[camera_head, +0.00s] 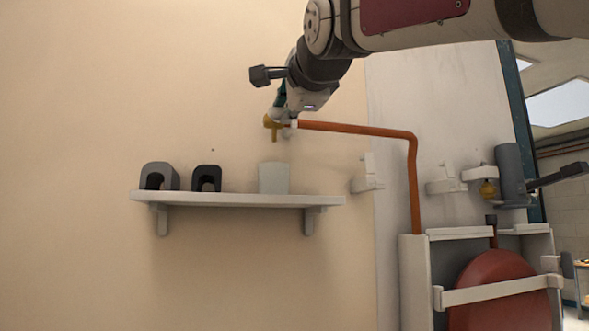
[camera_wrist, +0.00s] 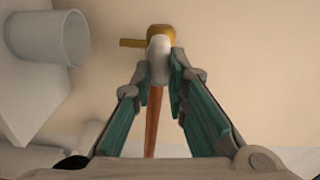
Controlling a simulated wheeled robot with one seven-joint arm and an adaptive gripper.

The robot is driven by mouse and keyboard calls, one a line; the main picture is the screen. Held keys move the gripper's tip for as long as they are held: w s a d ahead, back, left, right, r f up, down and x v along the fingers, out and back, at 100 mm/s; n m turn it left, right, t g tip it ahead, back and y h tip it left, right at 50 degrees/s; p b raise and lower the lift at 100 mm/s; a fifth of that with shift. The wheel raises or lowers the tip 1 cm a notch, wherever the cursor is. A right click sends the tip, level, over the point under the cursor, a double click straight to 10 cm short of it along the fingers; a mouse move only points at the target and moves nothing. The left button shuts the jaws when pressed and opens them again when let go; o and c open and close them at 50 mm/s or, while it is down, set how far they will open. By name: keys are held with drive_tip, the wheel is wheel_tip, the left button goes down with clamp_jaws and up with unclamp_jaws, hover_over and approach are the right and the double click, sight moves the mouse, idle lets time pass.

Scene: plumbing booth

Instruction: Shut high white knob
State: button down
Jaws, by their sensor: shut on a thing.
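The high white knob (camera_wrist: 159,58) sits between my fingertips in the wrist view, against a brass valve body (camera_wrist: 160,32). A short brass spout (camera_wrist: 132,43) points left from the valve there. My gripper (camera_wrist: 160,72) is shut on the knob, one teal-padded finger on each side. In the head view my gripper (camera_head: 283,108) reaches down to the brass valve (camera_head: 271,122) at the left end of the copper pipe (camera_head: 355,129). The knob is mostly hidden by the fingers in that view, and its turn angle cannot be told.
A white shelf (camera_head: 237,200) below the valve holds a grey arch block (camera_head: 160,170), a black arch block (camera_head: 207,172) and a pale cup (camera_head: 274,178). White wall brackets (camera_head: 367,178) and a red tank (camera_head: 497,290) are at the right. The wall at left is clear.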

drive_tip(key=shift+m, duration=0.7)
drive_tip(key=c, duration=1.6)
unclamp_jaws()
drive_tip(key=shift+w+a+f, duration=0.1)
drive_tip(key=shift+a, duration=0.05)
drive_tip(key=v, duration=1.2)
